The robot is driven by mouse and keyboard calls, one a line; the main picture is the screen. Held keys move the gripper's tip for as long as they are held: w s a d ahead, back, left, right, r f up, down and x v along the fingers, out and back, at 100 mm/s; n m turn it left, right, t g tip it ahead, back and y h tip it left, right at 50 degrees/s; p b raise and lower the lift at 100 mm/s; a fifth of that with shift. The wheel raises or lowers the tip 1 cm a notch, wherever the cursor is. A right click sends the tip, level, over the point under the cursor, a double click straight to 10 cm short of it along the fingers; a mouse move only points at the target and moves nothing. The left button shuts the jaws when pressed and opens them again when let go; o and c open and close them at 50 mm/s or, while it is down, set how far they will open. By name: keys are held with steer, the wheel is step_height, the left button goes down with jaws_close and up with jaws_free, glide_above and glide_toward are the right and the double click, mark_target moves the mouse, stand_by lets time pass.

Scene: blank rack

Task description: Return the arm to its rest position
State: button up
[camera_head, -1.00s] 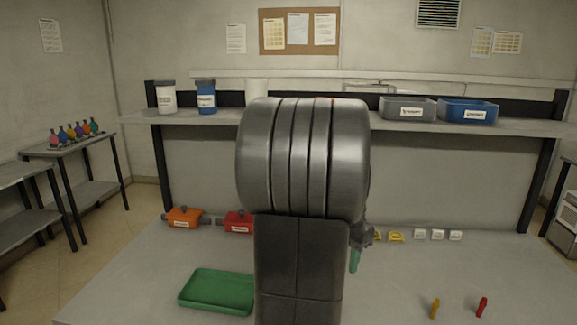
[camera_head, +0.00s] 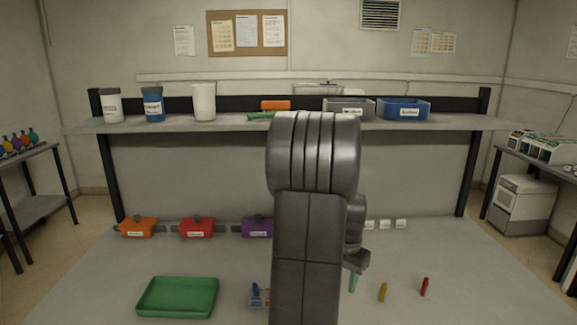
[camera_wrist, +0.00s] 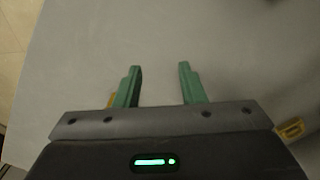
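My arm stands upright in the middle of the head view and hides part of the bench and shelf. My gripper (camera_wrist: 160,85) shows in the wrist view with its two green fingers well apart and nothing between them. Below the fingers is bare grey bench top. In the head view the gripper is mostly hidden behind my arm; a green finger (camera_head: 352,284) shows just right of the arm, above the bench.
On the bench (camera_head: 460,285) are a green tray (camera_head: 178,297), orange (camera_head: 138,228), red (camera_head: 197,228) and purple (camera_head: 257,227) boxes, a yellow peg (camera_head: 382,292) and a red peg (camera_head: 424,287).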

step_height(320, 180, down, 2)
steer(key=shift+w+r, duration=0.15)
steer(key=shift+r, duration=0.15)
steer(key=shift+s+a+r+b, duration=0.1)
steer(key=shift+s+r+b, duration=0.1)
steer(key=shift+r, duration=0.7)
steer(key=shift+s+r+b, duration=0.1)
steer(key=shift+s+r, duration=0.05)
steer(key=shift+r, duration=0.75)
